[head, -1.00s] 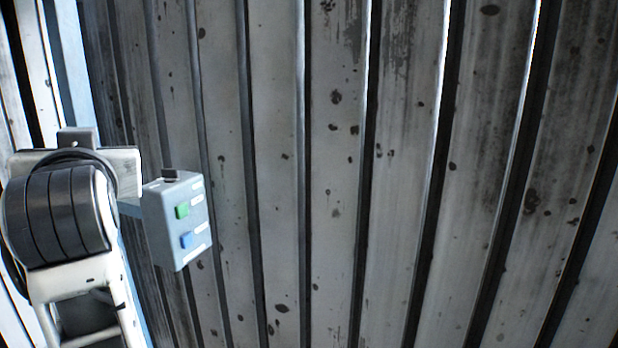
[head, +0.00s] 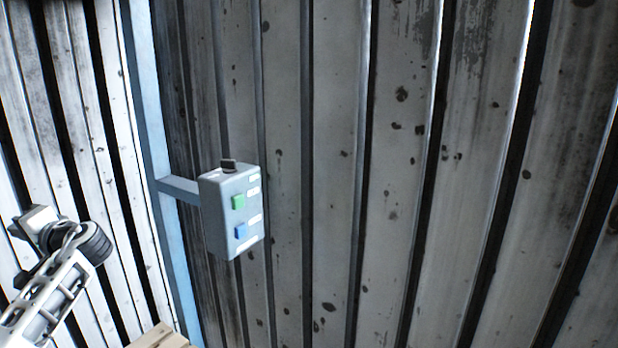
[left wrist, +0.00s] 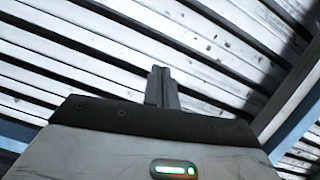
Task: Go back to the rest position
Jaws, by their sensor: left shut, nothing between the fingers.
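My left gripper (left wrist: 161,72) shows in the left wrist view with its two fingers together and nothing between them. Corrugated wall fills the view beyond the fingers, and they touch nothing that I can see. In the head view my left arm comes in at the lower left, with its dark ribbed joint left of the grey control box (head: 228,215), well apart from it. The box has a green button (head: 238,201) and a blue button (head: 241,231) on its face. My right gripper is not in view.
The box hangs on a blue-grey post (head: 160,120) by a short bracket. Stained corrugated wall (head: 330,200) fills the middle and right, and more stands at the left. A light brown edge (head: 160,338) shows at the bottom. Open space lies between arm and box.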

